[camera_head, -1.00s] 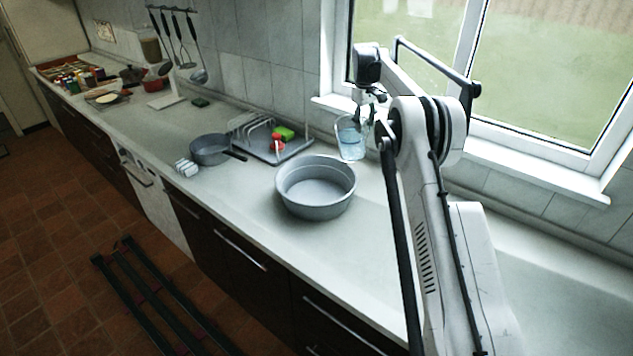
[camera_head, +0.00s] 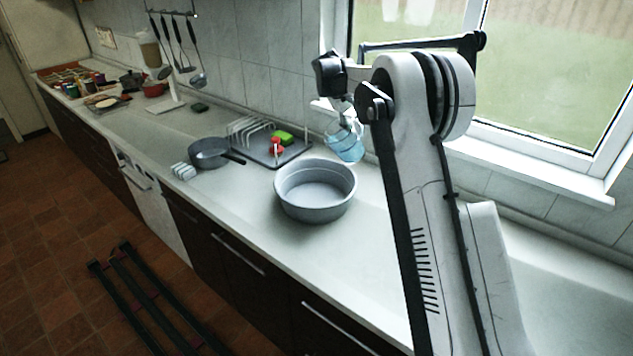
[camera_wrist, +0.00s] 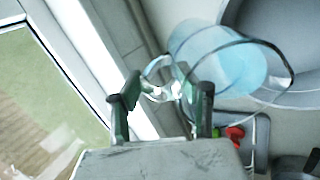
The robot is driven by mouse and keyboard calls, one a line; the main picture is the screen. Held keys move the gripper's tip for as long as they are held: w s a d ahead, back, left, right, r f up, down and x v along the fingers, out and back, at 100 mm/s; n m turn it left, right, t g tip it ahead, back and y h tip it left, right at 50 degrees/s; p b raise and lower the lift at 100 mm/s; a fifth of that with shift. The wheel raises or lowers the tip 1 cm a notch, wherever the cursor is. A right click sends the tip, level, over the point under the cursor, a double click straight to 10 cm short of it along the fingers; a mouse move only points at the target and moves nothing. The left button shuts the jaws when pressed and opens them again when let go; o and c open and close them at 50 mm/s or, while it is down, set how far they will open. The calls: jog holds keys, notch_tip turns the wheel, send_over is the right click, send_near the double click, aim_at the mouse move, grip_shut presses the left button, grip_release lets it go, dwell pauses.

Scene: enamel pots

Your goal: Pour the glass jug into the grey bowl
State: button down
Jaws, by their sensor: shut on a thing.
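The glass jug (camera_head: 347,146) holds pale blue liquid and is tilted, raised above the counter behind the grey bowl. It also shows in the wrist view (camera_wrist: 222,62), with its rim toward the grey bowl's edge. My gripper (camera_wrist: 163,92) is shut on the jug's handle. In the head view my arm hides most of the gripper. The grey bowl (camera_head: 316,200) stands upright on the counter, in front of and a little left of the jug. Its visible inside looks empty. In the wrist view only part of the bowl (camera_wrist: 232,14) shows, at the upper right.
A drying rack tray (camera_head: 262,152) with red and green items stands behind and left of the bowl. A grey saucepan (camera_head: 209,155) sits farther left. The window sill (camera_head: 520,170) runs behind my arm. The counter (camera_head: 290,250) in front of the bowl is clear.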

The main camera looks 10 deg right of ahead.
aim_at(339, 154)
jog(key=shift+s+a+r+t+h+b, duration=0.1)
jog(key=shift+s+a+t+h+b, duration=0.15)
jog(key=shift+a+h, duration=0.35)
jog(key=shift+s+a+r+t+h+b, duration=0.1)
jog(key=shift+s+a+t+h+b, duration=0.15)
jog(key=shift+a+h, duration=0.3)
jog(key=shift+s+a+f+h+b, duration=0.1)
jog(key=shift+a+f+h+b, duration=0.1)
jog(key=shift+f+h+b, duration=0.2)
jog(key=shift+s+a+f+t+h+b, duration=0.1)
jog(key=shift+a+f+t+h+b, duration=0.2)
jog(key=shift+t+h, duration=0.15)
jog(key=shift+s+a+t+h+b, duration=0.35)
jog(key=shift+a+h, duration=0.25)
jog(key=shift+h, duration=0.3)
dwell(0.4)
jog(key=shift+s+a+f+t+h+b, duration=0.15)
jog(key=shift+a+h+b, duration=0.2)
jog(key=shift+a+h, duration=0.05)
jog(key=shift+s+a+f+t+h+b, duration=0.15)
jog(key=shift+a+h+b, duration=0.15)
jog(key=shift+a+h, duration=0.1)
dwell(0.6)
